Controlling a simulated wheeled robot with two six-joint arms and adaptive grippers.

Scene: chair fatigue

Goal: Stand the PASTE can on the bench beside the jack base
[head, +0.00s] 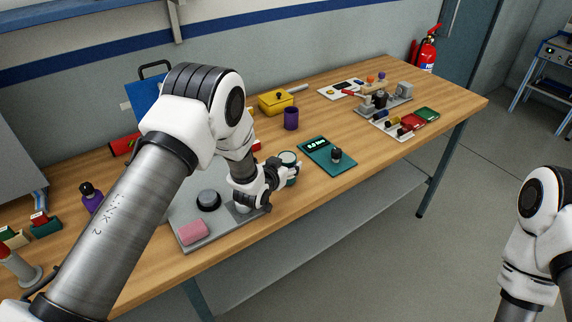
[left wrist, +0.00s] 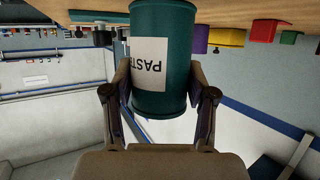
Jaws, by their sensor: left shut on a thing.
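The PASTE can (left wrist: 165,45) is a dark teal cylinder with a white label. My left gripper (left wrist: 162,100) is shut on its sides, one finger on each side. In the head view the can (head: 290,163) looks upright at the right of the left gripper (head: 277,177), partly hidden by it, close over the bench (head: 350,190). I cannot tell whether its bottom touches the wood. A grey plate (head: 190,245) lies left of the gripper, partly hidden by my arm; I cannot tell whether it is the jack base. My right gripper is not in view.
On the plate are a pink block (head: 193,231) and a black-topped round piece (head: 208,200). A teal scale (head: 328,157) lies close right of the can. A purple cup (head: 291,118) and yellow box (head: 276,103) stand behind. Bare wood lies in front of the scale.

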